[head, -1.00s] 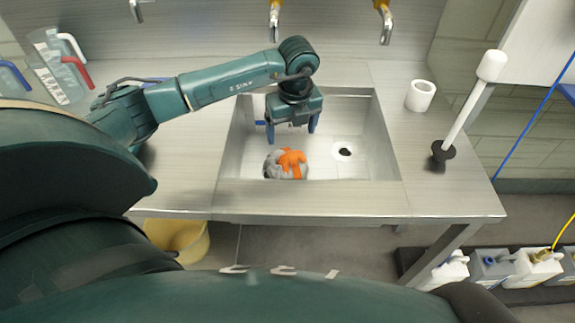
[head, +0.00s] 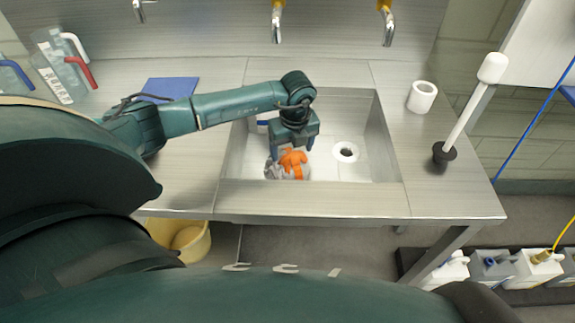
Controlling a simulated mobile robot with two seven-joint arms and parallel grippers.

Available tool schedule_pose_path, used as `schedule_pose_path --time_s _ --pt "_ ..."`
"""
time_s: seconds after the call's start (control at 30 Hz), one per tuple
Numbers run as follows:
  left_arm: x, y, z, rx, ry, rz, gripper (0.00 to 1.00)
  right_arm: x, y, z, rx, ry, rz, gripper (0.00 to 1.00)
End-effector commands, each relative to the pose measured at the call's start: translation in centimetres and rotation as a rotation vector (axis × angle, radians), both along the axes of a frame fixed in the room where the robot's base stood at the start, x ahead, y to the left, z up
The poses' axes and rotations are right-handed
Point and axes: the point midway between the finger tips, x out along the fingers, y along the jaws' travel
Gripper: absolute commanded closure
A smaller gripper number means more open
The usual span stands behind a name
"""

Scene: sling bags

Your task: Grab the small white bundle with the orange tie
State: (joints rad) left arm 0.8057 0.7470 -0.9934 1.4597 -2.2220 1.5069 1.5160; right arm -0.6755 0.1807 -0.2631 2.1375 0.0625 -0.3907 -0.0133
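The small white bundle with the orange tie (head: 291,167) sits in the sink basin (head: 365,135), close to its near wall. It looks whitish grey, with the orange tie on top. My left gripper (head: 290,152) points down directly over the bundle, with its fingers at the bundle's upper part. One finger shows at the bundle's left side. The other is hard to make out, so I cannot tell whether the fingers touch or grip it. My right gripper is not in view.
A white roll (head: 421,97) and a plunger-like tool with a white handle (head: 468,112) stand right of the sink. A blue flat item (head: 170,88) and clear jugs (head: 62,68) are at the left. Taps (head: 277,22) hang over the back. A yellow bucket (head: 180,240) is below.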

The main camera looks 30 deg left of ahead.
Motion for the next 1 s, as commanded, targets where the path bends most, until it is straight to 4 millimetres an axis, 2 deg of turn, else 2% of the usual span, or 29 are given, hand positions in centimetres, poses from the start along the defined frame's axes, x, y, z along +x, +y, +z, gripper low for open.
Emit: schedule_pose_path --time_s 0.07,0.8,1.0 --pt "0.0 0.0 0.04 0.0 0.0 0.0 0.32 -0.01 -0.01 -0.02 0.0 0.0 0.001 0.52" --pt "0.02 0.03 0.09 0.0 0.0 0.001 0.92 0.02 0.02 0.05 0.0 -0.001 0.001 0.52" --pt "0.07 0.03 0.2 0.0 -0.002 0.001 0.92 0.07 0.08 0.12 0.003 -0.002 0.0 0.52"
